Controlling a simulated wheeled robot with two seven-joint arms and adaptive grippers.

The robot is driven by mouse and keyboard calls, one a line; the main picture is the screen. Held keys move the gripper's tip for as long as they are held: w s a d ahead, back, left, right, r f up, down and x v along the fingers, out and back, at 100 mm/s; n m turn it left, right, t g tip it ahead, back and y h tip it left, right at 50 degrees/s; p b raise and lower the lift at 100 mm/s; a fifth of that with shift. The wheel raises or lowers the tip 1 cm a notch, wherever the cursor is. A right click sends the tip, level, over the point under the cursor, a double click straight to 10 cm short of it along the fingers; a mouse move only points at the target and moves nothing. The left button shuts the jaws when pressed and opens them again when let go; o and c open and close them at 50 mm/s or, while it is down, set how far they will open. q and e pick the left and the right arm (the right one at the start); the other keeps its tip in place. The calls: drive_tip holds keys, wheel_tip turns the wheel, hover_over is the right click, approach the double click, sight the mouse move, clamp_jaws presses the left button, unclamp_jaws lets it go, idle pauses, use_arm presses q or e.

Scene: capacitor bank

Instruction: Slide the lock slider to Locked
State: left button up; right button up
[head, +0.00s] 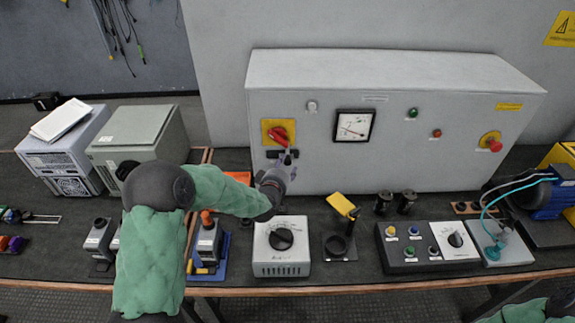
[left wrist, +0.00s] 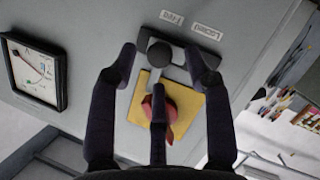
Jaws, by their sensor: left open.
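The lock slider is a dark slot with a rounded grey knob, below the red rotary switch (head: 278,134) on the grey cabinet front. My left gripper (head: 287,158) is at the cabinet front. In the left wrist view its open fingers (left wrist: 160,60) stand either side of the knob, apart from it. Contact cannot be told. My right gripper is out of view.
A meter (head: 353,125), a red stop button (head: 491,142) and small lamps are on the cabinet (head: 400,170). Grey instrument boxes (head: 137,138) stand left.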

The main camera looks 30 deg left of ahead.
sight(287, 163)
use_arm(q)
drive_tip(key=shift+x, duration=1.95)
